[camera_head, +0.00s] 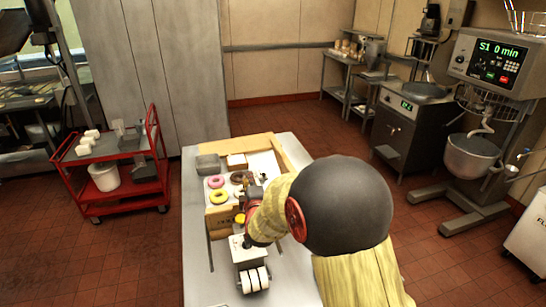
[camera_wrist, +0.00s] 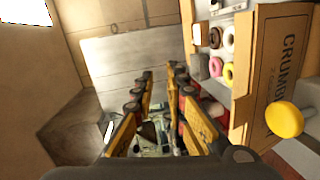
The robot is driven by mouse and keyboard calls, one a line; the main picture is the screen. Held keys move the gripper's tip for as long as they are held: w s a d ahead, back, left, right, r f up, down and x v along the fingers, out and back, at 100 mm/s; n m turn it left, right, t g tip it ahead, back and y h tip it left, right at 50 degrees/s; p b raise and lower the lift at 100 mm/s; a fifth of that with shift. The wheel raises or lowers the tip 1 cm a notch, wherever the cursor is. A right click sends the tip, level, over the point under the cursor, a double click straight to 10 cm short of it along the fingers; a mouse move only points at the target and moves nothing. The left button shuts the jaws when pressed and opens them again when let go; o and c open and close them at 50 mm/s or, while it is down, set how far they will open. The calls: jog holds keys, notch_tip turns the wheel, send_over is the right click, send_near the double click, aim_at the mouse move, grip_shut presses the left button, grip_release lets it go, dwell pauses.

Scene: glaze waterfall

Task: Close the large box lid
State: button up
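A large cardboard box (camera_wrist: 268,75) with dark lettering shows at the right in the wrist view. It stands open, with several doughnuts visible inside. In the head view its tan far edge (camera_head: 245,145) lies on the table, and a tan panel (camera_head: 220,222) stands near its front. I cannot tell for certain which panel is the lid. My gripper (camera_wrist: 161,74) has its two yellow-and-black fingers apart, with nothing between them, to the left of the box in the wrist view. In the head view my arm hides part of the box and most of the gripper.
The box stands on a grey metal table (camera_head: 198,265). A white roller-like item (camera_head: 254,279) sits near the front. A yellow round knob (camera_wrist: 285,119) shows before the box. A red cart (camera_head: 112,165) stands left; a mixer (camera_head: 472,155) stands right. Tiled floor lies between.

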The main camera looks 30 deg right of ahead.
jog(key=d+h, duration=0.1)
jog(key=d+f+n+h, duration=0.1)
jog(key=d, duration=0.1)
jog(key=d+f+n+t, duration=0.1)
jog(key=d, duration=0.1)
jog(key=shift+s+f+h+p, duration=0.1)
jog(key=shift+f+h+p, duration=0.05)
jog(key=shift+h+p, duration=0.2)
grip_shut()
jog(key=w+d+r, duration=0.1)
jog(key=w+d, duration=0.6)
jog(key=d, duration=0.2)
jog(key=shift+d+r, duration=0.2)
jog(key=shift+r, duration=0.15)
jog(key=shift+d+h, duration=0.1)
jog(key=shift+h, duration=0.15)
